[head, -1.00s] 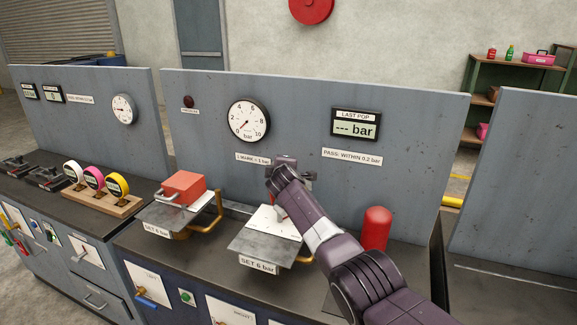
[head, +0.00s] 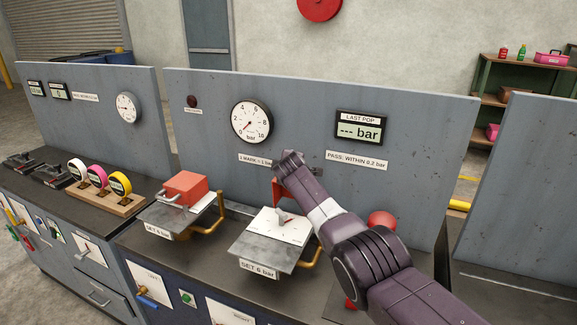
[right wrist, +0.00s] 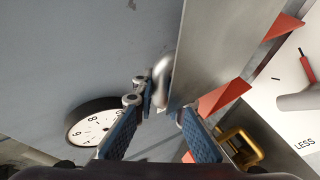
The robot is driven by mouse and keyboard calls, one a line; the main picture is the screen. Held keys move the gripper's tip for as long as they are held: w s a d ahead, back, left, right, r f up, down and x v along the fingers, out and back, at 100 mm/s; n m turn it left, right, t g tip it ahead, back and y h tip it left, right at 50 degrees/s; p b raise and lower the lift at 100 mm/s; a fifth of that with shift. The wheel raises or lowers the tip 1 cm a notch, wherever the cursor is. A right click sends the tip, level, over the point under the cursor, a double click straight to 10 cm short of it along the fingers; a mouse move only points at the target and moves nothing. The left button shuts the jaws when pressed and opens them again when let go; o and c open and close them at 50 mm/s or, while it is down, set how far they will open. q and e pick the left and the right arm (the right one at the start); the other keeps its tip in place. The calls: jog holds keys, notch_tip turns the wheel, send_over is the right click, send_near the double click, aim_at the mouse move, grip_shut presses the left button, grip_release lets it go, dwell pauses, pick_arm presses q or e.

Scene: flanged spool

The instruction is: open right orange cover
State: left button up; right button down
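The right orange cover (head: 278,190) stands raised at the back of the right station, mostly hidden behind my right arm in the head view. The right wrist view shows its grey metal plate (right wrist: 215,45) and orange side flaps (right wrist: 224,96). My right gripper (right wrist: 165,104) is at the cover's rounded metal handle (right wrist: 163,80). Its blue-padded fingers are partly closed, one on each side of the handle, and appear to hold it. Exact contact is hard to see. The white dial plate (head: 275,229) below is uncovered. My left gripper is out of view.
The left orange cover (head: 186,188) is down on its station. A grey panel with a round gauge (head: 251,122) and a display (head: 360,126) stands close behind. A red cylinder (head: 382,219) is partly hidden by my right arm. Brass pipes (head: 208,219) flank the stations.

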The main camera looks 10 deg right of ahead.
jog(key=c, duration=2.2)
grip_release()
jog(key=shift+r, duration=0.2)
jog(key=shift+f, duration=0.1)
jog(key=shift+s+a, duration=0.1)
jog(key=shift+s, duration=0.05)
jog(key=shift+s, duration=0.15)
jog(key=shift+v, duration=1.05)
jog(key=v, duration=0.9)
jog(key=shift+r, duration=0.25)
jog(key=shift+s, duration=0.15)
